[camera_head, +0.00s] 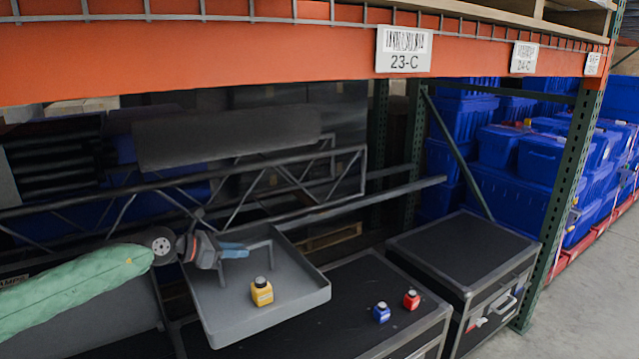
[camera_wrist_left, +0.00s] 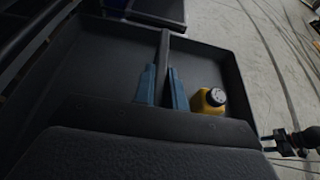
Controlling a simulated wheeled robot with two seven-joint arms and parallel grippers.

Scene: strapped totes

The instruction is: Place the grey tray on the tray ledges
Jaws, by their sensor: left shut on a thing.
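The grey tray (camera_head: 290,305) is a shallow open tray with a raised handle (camera_head: 262,246). It also shows in the left wrist view (camera_wrist_left: 110,55). My left gripper (camera_head: 236,250) has blue fingertips and is shut on the handle, which also shows between the fingers in the left wrist view (camera_wrist_left: 162,90). A yellow bottle (camera_head: 262,292) stands inside the tray. The tray appears tilted in the head view, beside and partly over a black case. Long metal rails (camera_head: 380,196) run behind the tray; I cannot tell whether these are the tray ledges. My right gripper (camera_wrist_left: 275,144) shows small at the wrist view's right edge.
A black case top (camera_head: 365,290) holds a blue bottle (camera_head: 381,312) and a red bottle (camera_head: 411,299). Another black case (camera_head: 460,250) stands to the right, by a green rack post (camera_head: 565,190). An orange shelf beam (camera_head: 270,50) crosses above. Blue totes (camera_head: 500,145) stand behind.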

